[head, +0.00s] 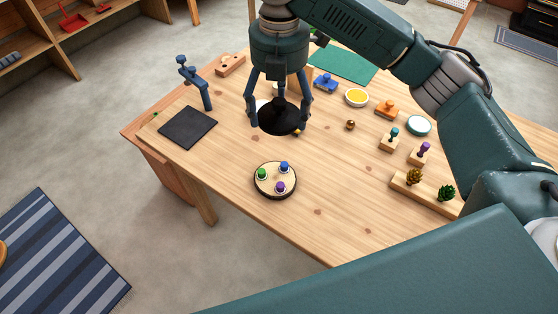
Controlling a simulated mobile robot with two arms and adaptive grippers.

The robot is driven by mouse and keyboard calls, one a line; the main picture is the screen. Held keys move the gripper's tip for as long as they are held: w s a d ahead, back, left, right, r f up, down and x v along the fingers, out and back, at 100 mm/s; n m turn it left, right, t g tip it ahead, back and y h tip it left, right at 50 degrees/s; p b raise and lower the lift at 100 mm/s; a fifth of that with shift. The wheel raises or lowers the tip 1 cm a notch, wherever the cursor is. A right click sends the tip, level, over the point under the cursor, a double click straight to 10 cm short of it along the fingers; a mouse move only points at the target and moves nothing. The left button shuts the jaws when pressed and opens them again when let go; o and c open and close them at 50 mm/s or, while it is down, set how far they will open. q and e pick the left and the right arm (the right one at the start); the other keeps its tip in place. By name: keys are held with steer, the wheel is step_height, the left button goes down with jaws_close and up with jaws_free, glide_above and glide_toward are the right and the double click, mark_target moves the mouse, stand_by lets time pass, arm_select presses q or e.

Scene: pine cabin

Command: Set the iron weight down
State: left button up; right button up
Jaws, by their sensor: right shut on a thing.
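My right gripper (279,119) is above the wooden table (320,225), pointing down. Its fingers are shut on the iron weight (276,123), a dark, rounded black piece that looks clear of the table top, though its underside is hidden. A flat dark square mat (188,128) lies at the table's left end, left of the gripper. My left gripper is not in view.
A round wooden board (264,188) with green, blue and purple pegs stands in front of the gripper. A blue stand (196,82) rises behind the dark mat. A yellow dish (357,97), a brass ball (350,125) and stamps lie right. Bare wood lies between mat and round board.

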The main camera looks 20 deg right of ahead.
step_height(320, 180, down, 19)
steer(key=shift+p, duration=1.2)
steer(key=shift+w+f, duration=0.1)
steer(key=shift+f, duration=0.2)
steer(key=shift+f, duration=0.65)
steer(key=o, duration=2)
steer(key=shift+f, duration=0.1)
steer(key=shift+s, duration=0.2)
step_height(320, 180, up, 13)
steer(key=shift+r+b, duration=0.2)
steer(key=shift+b, duration=1.05)
